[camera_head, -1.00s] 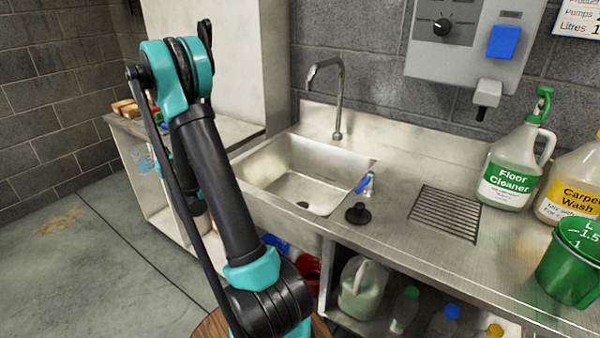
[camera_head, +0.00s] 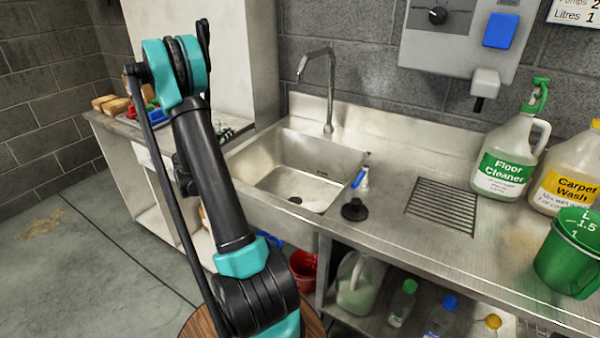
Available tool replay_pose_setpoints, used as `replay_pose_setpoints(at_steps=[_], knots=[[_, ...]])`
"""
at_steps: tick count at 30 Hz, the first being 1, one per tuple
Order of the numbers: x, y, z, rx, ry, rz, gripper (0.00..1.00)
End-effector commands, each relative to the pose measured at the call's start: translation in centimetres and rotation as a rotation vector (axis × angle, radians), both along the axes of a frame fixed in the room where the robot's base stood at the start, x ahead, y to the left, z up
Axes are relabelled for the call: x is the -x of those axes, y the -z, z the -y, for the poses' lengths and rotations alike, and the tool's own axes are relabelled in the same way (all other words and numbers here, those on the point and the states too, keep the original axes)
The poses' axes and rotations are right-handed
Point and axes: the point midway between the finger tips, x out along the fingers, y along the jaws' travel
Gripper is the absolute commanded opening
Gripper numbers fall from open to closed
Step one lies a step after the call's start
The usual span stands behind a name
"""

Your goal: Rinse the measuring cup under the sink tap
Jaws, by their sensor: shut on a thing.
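A green measuring jug (camera_head: 568,252) with white litre markings stands upright on the steel counter at the right edge of the view, partly cut off by the frame. The sink basin (camera_head: 285,180) is in the middle, with a dark drain in its floor. The curved metal tap (camera_head: 330,90) rises at the back of the basin, and no water shows running from it. My arm crosses the left of the view and hides what is behind it. I cannot make out my gripper or anything in it.
A wall dispenser (camera_head: 465,45) hangs above. A red bucket (camera_head: 304,270) is below.

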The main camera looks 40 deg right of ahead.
Motion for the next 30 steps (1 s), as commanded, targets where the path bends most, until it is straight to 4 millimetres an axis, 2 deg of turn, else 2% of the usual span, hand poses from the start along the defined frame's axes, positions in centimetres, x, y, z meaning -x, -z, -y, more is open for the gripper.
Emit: replay_pose_setpoints(at_steps=[1, 6, 13, 18, 21, 25, 30], knots=[[1.1, 0.1, 1.2, 0.0, 0.059, 0.0, 0.0], [5.7, 0.4, 4.5, 0.0, 0.281, 0.001, 0.0], [12.8, 0.8, 7.3, 0.0, 0.607, 0.001, 0.0], [17.8, 1.1, 7.8, 0.0, 0.842, 0.002, 0.0], [20.1, 1.3, 7.6, 0.0, 0.956, 0.002, 0.0], [22.1, 1.4, 7.2, 0.0, 1.06, 0.002, 0.0], [23.2, 1.5, 6.7, 0.0, 1.123, 0.002, 0.0]])
